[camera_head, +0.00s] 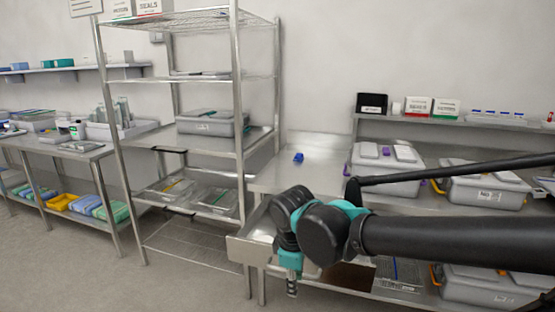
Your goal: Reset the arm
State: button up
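My arm (440,236), black with teal joint caps, reaches in from the right edge and bends at a large joint left of it. Its end section hangs down in front of the steel table. My gripper (291,289) seems to be the small grey part below the teal cap, pointing down. It is small in the picture, and I cannot make out its fingers or whether it holds anything.
A steel rack (240,140) stands left of my arm, with a lidded grey bin (212,123) on a middle shelf. The steel table (270,182) behind my arm bears a blue item (298,157) and grey bins (386,170). Open floor (75,275) lies at lower left.

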jog(key=w+d+f+m+t, duration=0.1)
jog(key=d+f+m, duration=0.3)
jog(key=d+m, duration=0.3)
jog(key=w+d+f+m+t, duration=0.1)
jog(key=w+d+f+m, duration=0.1)
jog(key=d+f+m, duration=0.3)
jog(key=d+m, duration=0.2)
jog(key=shift+w+d+f+y, duration=0.25)
jog(key=shift+d+y, duration=0.05)
jog(key=shift+d, duration=0.05)
dwell(0.9)
